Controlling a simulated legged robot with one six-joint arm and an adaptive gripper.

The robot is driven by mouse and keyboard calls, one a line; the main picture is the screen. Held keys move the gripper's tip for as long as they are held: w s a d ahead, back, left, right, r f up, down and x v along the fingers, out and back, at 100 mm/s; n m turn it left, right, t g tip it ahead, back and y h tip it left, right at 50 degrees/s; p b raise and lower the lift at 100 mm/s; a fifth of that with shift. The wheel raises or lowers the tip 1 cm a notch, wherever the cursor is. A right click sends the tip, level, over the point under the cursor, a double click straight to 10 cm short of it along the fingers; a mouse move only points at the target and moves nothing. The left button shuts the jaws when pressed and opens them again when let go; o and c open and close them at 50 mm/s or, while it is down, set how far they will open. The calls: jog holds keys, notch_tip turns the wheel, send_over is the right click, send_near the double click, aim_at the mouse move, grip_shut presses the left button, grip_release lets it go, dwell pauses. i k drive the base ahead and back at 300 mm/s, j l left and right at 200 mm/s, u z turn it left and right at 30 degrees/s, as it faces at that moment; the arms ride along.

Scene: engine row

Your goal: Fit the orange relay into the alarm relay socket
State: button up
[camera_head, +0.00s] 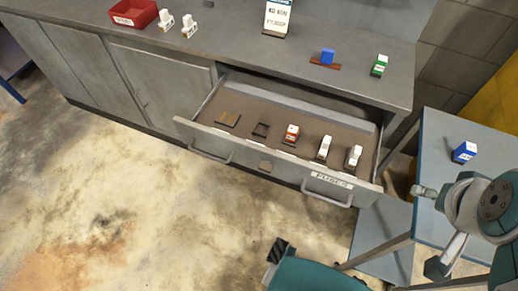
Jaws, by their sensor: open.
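An orange relay (292,132) with white markings stands in the open drawer, in the middle of a row. I cannot read which place is the alarm relay socket. Part of my arm shows at the right edge, over the blue-grey side table, well apart from the orange relay. My gripper's fingers are not visible.
The drawer (251,156), labelled FUSES, juts out from the grey bench (235,50). On the bench are a red bin (133,13), two white blocks (178,24), a sign (277,17), a blue block (328,56) and a green-white block (380,64). Another blue block (465,151) sits on the side table.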

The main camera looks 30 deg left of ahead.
aim_at(246, 125)
jog(key=k+j+u, duration=0.1)
jog(key=u, duration=0.25)
jog(key=k+j+u, duration=0.15)
jog(key=u, duration=0.2)
jog(key=j+u, duration=0.1)
jog(key=i+j+z, duration=0.1)
jog(key=i, duration=0.35)
jog(key=j, duration=0.1)
